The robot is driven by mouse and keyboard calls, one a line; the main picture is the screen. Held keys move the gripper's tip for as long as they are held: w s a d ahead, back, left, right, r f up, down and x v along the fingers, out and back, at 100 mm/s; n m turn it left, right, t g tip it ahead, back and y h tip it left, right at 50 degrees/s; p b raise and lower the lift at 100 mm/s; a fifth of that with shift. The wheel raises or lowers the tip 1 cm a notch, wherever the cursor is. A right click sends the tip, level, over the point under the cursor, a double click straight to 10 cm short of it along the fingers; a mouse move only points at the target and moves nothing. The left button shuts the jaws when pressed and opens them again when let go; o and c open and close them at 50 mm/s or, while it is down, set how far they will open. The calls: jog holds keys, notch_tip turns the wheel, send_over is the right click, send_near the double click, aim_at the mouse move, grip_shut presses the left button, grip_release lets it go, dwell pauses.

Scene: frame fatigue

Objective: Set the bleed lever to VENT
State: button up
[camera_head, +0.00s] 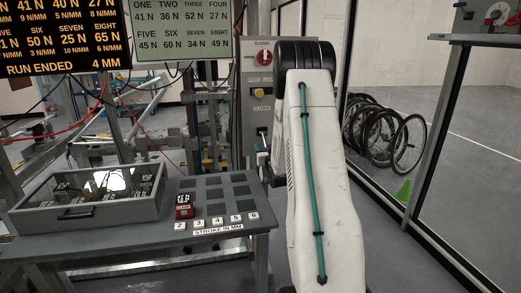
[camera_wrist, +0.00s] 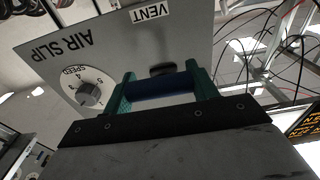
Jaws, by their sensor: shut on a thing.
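In the wrist view a grey panel (camera_wrist: 125,55) shows upside down, marked AIR SLIP, with a white VENT label (camera_wrist: 151,14) near the top edge. A dark blue bar (camera_wrist: 163,88), seemingly the bleed lever's handle, lies crosswise between the green fingers of my gripper (camera_wrist: 165,87). The fingers are shut on the bar's two ends. A dark round piece (camera_wrist: 162,70) shows just beyond the bar, towards VENT. How the bar joins the panel is hidden. In the head view my arm hides my gripper and this lever.
A numbered speed dial (camera_wrist: 88,92) sits beside the bar. The head view shows a grey bench (camera_head: 140,236) with a lidded box (camera_head: 92,208) and a red block (camera_head: 184,205), a control column (camera_head: 263,85) behind my arm, and wheels (camera_head: 385,132) beyond glass.

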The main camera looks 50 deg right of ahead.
jog(key=shift+a+f, duration=0.1)
jog(key=o, duration=1.4)
jog(key=v, duration=0.7)
jog(key=shift+s+a, duration=0.15)
jog(key=shift+s, duration=0.2)
